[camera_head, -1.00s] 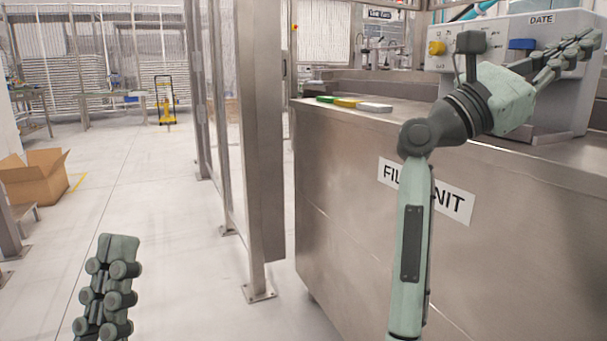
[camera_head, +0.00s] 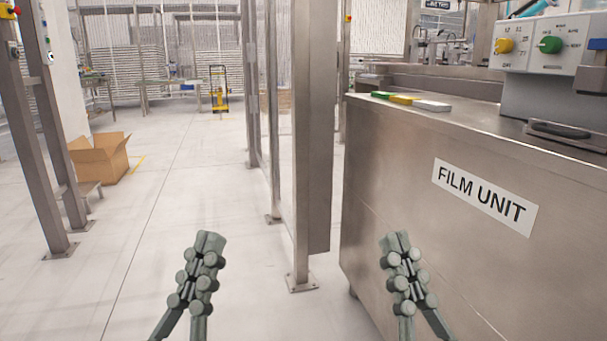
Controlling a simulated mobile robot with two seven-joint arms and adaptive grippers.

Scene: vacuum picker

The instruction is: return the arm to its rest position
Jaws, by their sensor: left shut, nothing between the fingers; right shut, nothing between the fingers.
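My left gripper (camera_head: 210,243) is at the bottom, left of centre, above the pale floor. It points upward in the picture, shut and empty. My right gripper (camera_head: 394,240) is at the bottom, right of centre, in front of the steel film unit (camera_head: 385,185). It is also shut and empty, and the two grippers stand side by side at about the same height. The rest of both arms is mostly out of the picture.
A steel post (camera_head: 301,140) stands between the open floor and the film unit. A control box (camera_head: 558,45) with coloured knobs sits on the unit, with green, yellow and white pieces nearby. A cardboard box (camera_head: 100,158) and a yellow trolley (camera_head: 219,95) are at left.

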